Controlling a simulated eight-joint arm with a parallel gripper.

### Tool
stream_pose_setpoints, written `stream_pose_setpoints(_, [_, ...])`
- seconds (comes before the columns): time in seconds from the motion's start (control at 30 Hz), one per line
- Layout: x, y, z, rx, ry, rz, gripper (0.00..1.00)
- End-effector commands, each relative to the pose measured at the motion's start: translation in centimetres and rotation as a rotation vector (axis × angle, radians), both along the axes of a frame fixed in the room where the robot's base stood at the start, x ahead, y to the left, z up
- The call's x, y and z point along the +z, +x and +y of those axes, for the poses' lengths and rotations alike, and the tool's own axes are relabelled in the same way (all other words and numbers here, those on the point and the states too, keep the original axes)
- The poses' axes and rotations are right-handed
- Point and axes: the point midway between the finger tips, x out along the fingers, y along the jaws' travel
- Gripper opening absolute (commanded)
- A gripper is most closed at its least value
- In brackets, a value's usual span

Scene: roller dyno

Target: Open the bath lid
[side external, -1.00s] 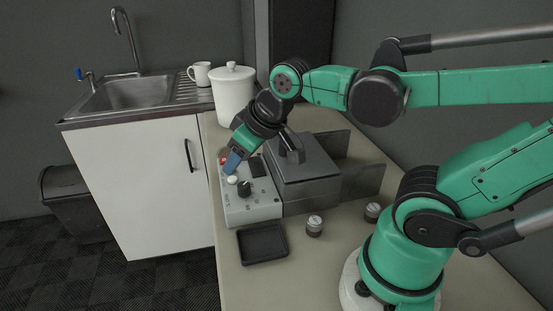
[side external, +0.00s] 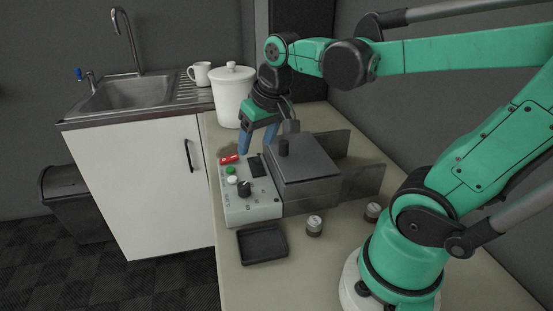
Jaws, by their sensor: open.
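The bath is a dark grey box with a flat lid (side external: 305,168), which lies closed on top. A black knob (side external: 284,147) stands up on the lid's left part. My gripper (side external: 257,143) is open and empty, with its blue fingers pointing down. It hangs to the left of and behind the knob, near the back of the control box (side external: 250,208), and appears apart from the lid. The control box has a red rocker switch, a green and a white button, a black dial and a dark display.
A black tray (side external: 262,243) and two small capped jars (side external: 314,226) (side external: 372,211) sit in front on the bench. A white lidded canister (side external: 234,97) stands behind my gripper. Dark upright panels (side external: 362,180) flank the bath's right side.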

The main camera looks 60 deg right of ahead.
Motion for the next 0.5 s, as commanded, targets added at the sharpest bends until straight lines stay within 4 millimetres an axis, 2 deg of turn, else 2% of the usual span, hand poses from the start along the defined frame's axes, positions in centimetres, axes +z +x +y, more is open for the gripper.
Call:
stream_pose_setpoints(0.03, [0.2,0.4,-1.9,-0.087,0.023,0.058,0.6])
stream_pose_setpoints(0.1, [0.3,0.4,-4.1,-0.192,0.059,0.135,0.6])
stream_pose_setpoints(0.23, [0.2,0.2,-7.3,-0.346,0.115,0.247,0.6])
stream_pose_setpoints(0.33, [0.1,0.0,-8.8,-0.413,0.142,0.297,0.6])
stream_pose_setpoints(0.5, [-0.8,-0.2,-9.4,-0.444,0.156,0.322,0.6])
